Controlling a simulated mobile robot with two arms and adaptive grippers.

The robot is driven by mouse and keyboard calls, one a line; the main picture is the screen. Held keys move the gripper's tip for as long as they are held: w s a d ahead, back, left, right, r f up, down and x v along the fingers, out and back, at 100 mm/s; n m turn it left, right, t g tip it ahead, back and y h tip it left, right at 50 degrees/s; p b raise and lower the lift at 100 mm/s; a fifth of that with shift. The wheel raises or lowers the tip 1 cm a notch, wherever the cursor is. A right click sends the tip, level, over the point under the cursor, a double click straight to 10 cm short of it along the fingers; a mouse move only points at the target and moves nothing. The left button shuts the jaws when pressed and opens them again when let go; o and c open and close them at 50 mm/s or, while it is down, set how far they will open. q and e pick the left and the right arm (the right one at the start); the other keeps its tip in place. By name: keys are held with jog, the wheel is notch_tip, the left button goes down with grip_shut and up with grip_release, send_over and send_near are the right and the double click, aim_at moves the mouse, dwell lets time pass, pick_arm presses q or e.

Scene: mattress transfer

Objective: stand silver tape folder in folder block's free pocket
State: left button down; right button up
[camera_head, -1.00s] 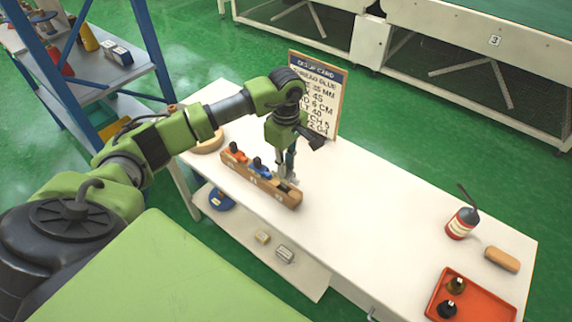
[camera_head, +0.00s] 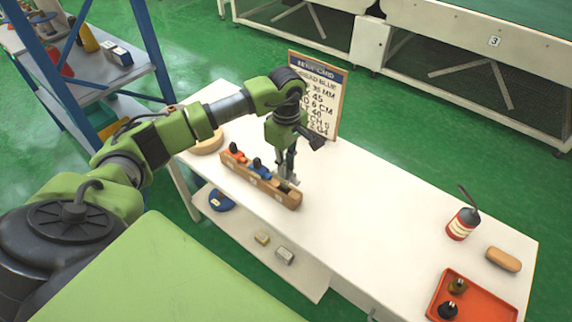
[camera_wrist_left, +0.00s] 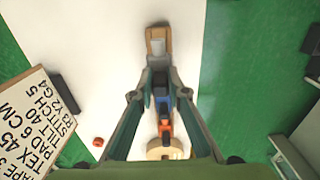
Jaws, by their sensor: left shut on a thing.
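My left gripper (camera_head: 286,172) points down over the right end of the wooden folder block (camera_head: 229,172) on the white table. It is shut on the silver tape folder (camera_head: 292,179), a small pale grey piece at its fingertips. The block's dark free pocket shows close beside and below the folder. I cannot tell whether the folder's lower edge is inside the pocket. An orange folder (camera_head: 237,156) and a blue folder (camera_head: 258,168) stand in the other pockets. The left wrist view shows the gripper (camera_wrist_left: 161,78) in line with the block (camera_wrist_left: 158,31). My right gripper is not in view.
A setup card (camera_head: 320,90) stands behind the gripper. A round wooden ring (camera_head: 208,143) lies left of the block. An oil can (camera_head: 463,223), a tan block (camera_head: 503,259) and a red tray (camera_head: 487,299) are at the right. The table's middle is clear.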

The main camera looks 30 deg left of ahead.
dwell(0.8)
pick_arm(q)
jog(key=shift+f+b, duration=2.6)
jog(key=shift+f, duration=0.25)
jog(key=c, duration=1.9)
grip_release()
jog(key=shift+r, duration=0.1)
notch_tip(320, 180, up, 12)
jog(key=shift+d, duration=0.1)
